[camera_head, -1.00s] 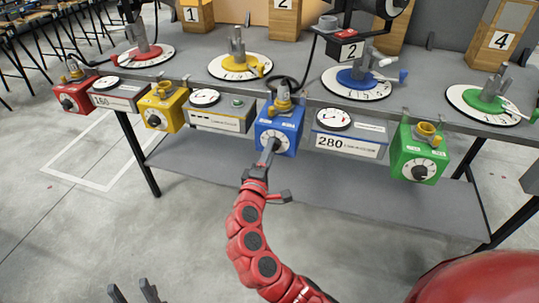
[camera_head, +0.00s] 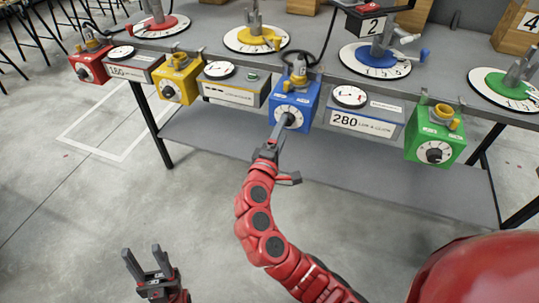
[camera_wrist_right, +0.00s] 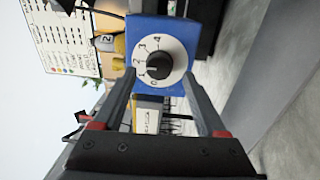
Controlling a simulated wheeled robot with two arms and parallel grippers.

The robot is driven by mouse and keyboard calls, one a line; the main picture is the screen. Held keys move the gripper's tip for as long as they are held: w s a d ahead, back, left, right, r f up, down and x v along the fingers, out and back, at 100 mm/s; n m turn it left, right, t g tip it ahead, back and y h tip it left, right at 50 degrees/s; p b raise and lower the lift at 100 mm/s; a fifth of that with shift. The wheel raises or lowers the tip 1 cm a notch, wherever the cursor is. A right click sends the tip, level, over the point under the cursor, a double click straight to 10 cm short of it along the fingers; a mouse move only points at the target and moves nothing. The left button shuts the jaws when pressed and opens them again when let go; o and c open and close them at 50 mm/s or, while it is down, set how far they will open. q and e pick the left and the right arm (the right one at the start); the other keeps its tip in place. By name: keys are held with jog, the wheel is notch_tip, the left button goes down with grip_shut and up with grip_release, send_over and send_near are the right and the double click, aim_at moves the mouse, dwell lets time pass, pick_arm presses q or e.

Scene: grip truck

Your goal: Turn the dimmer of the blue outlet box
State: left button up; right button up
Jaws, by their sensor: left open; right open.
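The blue outlet box (camera_head: 295,103) hangs at the table's front edge, with a white dial and a black dimmer knob on its front. In the right wrist view the blue box (camera_wrist_right: 176,28) fills the upper middle, and its dimmer knob (camera_wrist_right: 160,67) sits on a numbered dial. My right gripper (camera_head: 279,128) is in front of the box, at the dial. In the wrist view its fingers (camera_wrist_right: 163,88) are apart, with the knob ahead between them; contact cannot be told. My left gripper (camera_head: 147,262) is open and empty, low at the left, away from the table.
Red (camera_head: 89,67), yellow (camera_head: 179,80) and green (camera_head: 435,135) boxes hang along the same edge. Round dials with levers stand on the table (camera_head: 306,42). The floor in front is clear.

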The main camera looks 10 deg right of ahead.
jog(key=v, duration=1.5)
jog(key=shift+s+a, duration=0.15)
jog(key=shift+s, duration=0.2)
jog(key=shift+r, duration=0.1)
